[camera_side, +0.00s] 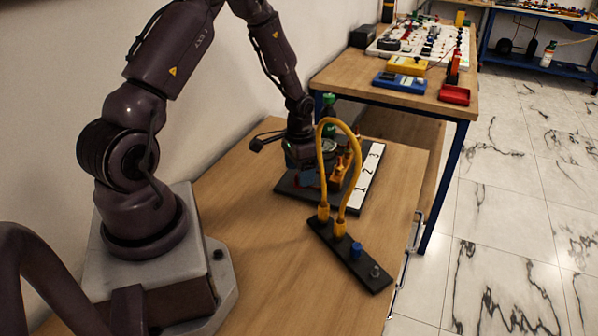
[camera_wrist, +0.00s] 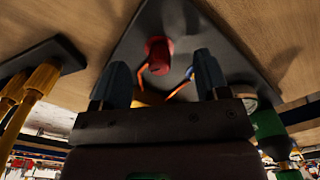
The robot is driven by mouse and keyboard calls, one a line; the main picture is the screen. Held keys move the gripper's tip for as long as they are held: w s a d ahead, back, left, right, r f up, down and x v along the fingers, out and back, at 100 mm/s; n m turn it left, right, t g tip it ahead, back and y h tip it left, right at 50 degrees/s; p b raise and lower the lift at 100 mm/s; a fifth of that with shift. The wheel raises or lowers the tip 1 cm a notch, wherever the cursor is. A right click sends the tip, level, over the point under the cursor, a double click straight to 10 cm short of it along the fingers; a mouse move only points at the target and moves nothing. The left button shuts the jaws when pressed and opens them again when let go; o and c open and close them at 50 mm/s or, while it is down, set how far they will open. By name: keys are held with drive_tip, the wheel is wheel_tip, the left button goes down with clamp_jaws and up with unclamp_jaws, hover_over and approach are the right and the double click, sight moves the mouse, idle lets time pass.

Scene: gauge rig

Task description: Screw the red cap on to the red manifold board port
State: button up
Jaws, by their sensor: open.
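The dark manifold board (camera_side: 284,187) lies flat on the bench, with a white strip marked 1, 2, 3 along its right side. My gripper (camera_side: 300,176) is low over its left part, pointing down. In the wrist view, a red cylindrical part (camera_wrist: 158,52) stands on the board (camera_wrist: 205,32), between the lines of my two blue fingertips and beyond them. I cannot tell whether it is the cap, the port or both together. My gripper (camera_wrist: 160,72) is open, with nothing held between its fingers. In the side view, the gripper hides most of the red part.
A yellow hose (camera_side: 323,150) arches from a black strip (camera_side: 356,262) in front of the board, close to my gripper. That strip also carries a blue cap (camera_side: 356,249). A green part (camera_side: 329,103) rises behind my gripper. Orange levers (camera_wrist: 178,89) sit near the fingers.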

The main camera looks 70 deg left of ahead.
wheel_tip(320, 180, up, 12)
idle(0.4)
